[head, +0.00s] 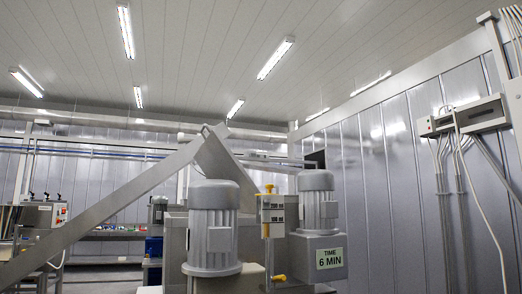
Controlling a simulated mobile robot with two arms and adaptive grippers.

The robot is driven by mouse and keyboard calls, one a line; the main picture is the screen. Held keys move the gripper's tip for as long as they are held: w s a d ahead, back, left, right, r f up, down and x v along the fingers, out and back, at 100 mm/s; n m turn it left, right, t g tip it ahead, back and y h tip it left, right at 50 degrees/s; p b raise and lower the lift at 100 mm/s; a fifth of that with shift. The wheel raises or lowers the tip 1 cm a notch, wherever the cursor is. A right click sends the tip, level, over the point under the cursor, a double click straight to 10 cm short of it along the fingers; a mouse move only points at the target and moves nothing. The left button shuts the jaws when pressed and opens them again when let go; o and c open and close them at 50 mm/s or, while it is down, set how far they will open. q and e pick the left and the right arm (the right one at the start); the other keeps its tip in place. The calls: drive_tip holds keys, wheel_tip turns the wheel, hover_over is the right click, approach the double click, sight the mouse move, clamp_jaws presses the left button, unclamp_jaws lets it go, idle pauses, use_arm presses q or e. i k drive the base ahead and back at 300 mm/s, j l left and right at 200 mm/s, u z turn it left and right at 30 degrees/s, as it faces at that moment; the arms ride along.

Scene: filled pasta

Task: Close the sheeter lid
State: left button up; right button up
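A large grey machine with two upright ribbed motors, a near one (213,226) and a farther one (316,198), fills the lower middle of the head view. I cannot tell for sure that it is the sheeter. A long grey sloping bar (105,208) rises from the lower left to a grey angled panel (225,160) above the near motor. I cannot tell whether either is part of the lid. No lid can be made out with certainty. Neither of my grippers is in view.
A control box (44,214) and a work table (110,233) stand at the back left. A panelled wall (400,180) with a cable box (461,117) closes the right side.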

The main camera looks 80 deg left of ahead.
sight(216, 159)
drive_tip(key=k+j+u, duration=0.1)
drive_tip(key=u, duration=0.4)
drive_tip(key=k+j+u, duration=0.15)
drive_tip(key=u, duration=0.35)
drive_tip(key=j+u, duration=0.25)
drive_tip(key=u, duration=0.25)
drive_tip(key=k+j+u, duration=0.1)
drive_tip(key=j+u, duration=0.15)
drive_tip(key=u, duration=0.25)
